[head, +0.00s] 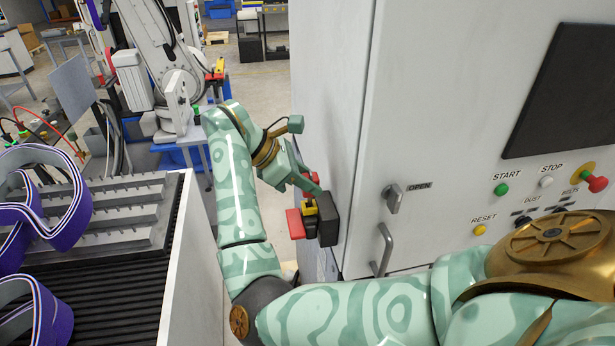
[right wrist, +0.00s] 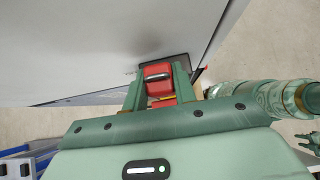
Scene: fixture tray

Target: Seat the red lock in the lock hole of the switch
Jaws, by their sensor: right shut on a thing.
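The switch (head: 329,217) is a black box on the side of the white cabinet, with a yellow part (head: 310,207) and a red handle (head: 295,223) sticking out to the left. My right gripper (head: 308,180) is at the top of the switch, shut on the red lock (head: 308,177), which is mostly hidden by the fingers. In the right wrist view, the red lock (right wrist: 157,72) with a grey metal bar sits between the fingers, in front of the black switch plate (right wrist: 178,60). The lock hole is hidden, so I cannot tell whether the lock is in it.
The white cabinet (head: 455,140) with buttons and door handles stands close on the right. A ribbed tray (head: 130,235) with purple-and-white loops (head: 90,200) is at the left. A white robot arm (head: 165,70) stands behind. A narrow gap lies between tray and cabinet.

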